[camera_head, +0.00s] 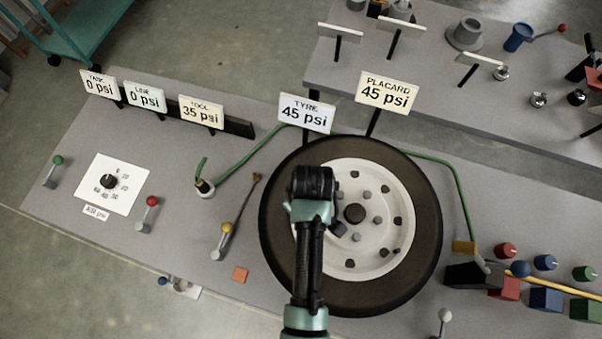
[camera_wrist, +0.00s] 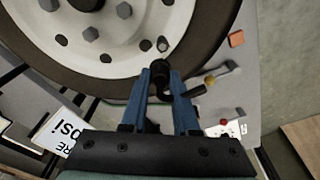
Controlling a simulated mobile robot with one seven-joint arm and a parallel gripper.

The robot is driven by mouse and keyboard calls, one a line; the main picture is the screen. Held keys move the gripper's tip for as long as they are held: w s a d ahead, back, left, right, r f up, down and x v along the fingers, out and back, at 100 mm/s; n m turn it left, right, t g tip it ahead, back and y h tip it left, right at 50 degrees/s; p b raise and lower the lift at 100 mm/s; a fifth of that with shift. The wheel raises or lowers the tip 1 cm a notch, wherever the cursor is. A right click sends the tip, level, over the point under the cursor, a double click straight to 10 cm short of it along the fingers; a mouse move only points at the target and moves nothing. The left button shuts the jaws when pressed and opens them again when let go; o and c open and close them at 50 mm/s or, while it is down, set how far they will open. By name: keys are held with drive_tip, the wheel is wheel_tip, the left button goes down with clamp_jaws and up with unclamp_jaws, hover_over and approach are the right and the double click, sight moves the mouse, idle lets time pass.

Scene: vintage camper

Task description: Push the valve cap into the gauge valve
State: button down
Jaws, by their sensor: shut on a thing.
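My gripper (camera_wrist: 160,78) has two blue fingers closed around a small dark piece (camera_wrist: 158,70), apparently the valve cap. It is over the tyre's inner edge, beside the white wheel rim. A short grey stub with a dark end (camera_wrist: 162,44), possibly the valve, stands on the rim just beyond the fingertips. I cannot tell whether the held piece touches it. In the head view my arm covers the left side of the wheel (camera_head: 385,230), and the fingertips and held piece are mostly hidden.
Signs read tyre 45 psi (camera_head: 306,112), placard 45 psi (camera_head: 386,91) and tool 35 psi (camera_head: 201,112). Levers and a dial (camera_head: 109,182) stand at left. Coloured blocks and knobs (camera_head: 545,298) stand at right. A green hose (camera_head: 250,152) runs behind the tyre.

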drive_tip(key=shift+s+r, duration=0.15)
drive_tip(key=shift+s, duration=0.25)
drive_tip(key=shift+w+f+b, duration=0.15)
drive_tip(key=shift+f+b, duration=0.4)
drive_tip(key=shift+f, duration=0.05)
wheel_tip(320, 180, down, 5)
drive_tip(key=b, duration=0.4)
drive_tip(key=shift+r+b, duration=0.15)
drive_tip(key=shift+b, duration=0.25)
drive_tip(key=shift+p, duration=0.75)
idle(1.1)
drive_tip(key=shift+f+b, duration=0.4)
drive_tip(key=shift+f, duration=0.15)
idle(0.4)
drive_tip(key=c, duration=0.6)
unclamp_jaws()
